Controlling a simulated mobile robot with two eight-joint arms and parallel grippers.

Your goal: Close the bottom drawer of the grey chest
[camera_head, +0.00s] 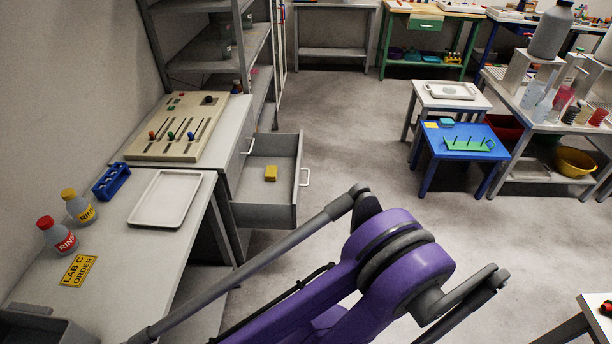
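The grey chest (232,150) stands at the left centre, against the end of the workbench. One of its drawers (269,214) is pulled well out to the right, with a small yellow block (271,173) inside. A pale handle (305,177) is on the open drawer's front. Another handle (249,146) shows on a shut front above it. The chest's lower part is partly hidden by the drawer and bench. My purple arm crosses the foreground, in front of and below the drawer in the picture. Neither gripper shows in the head view.
Grey shelves (203,56) stand behind the chest. A blue table (462,145) is at the right. The floor (345,130) right of the drawer is clear.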

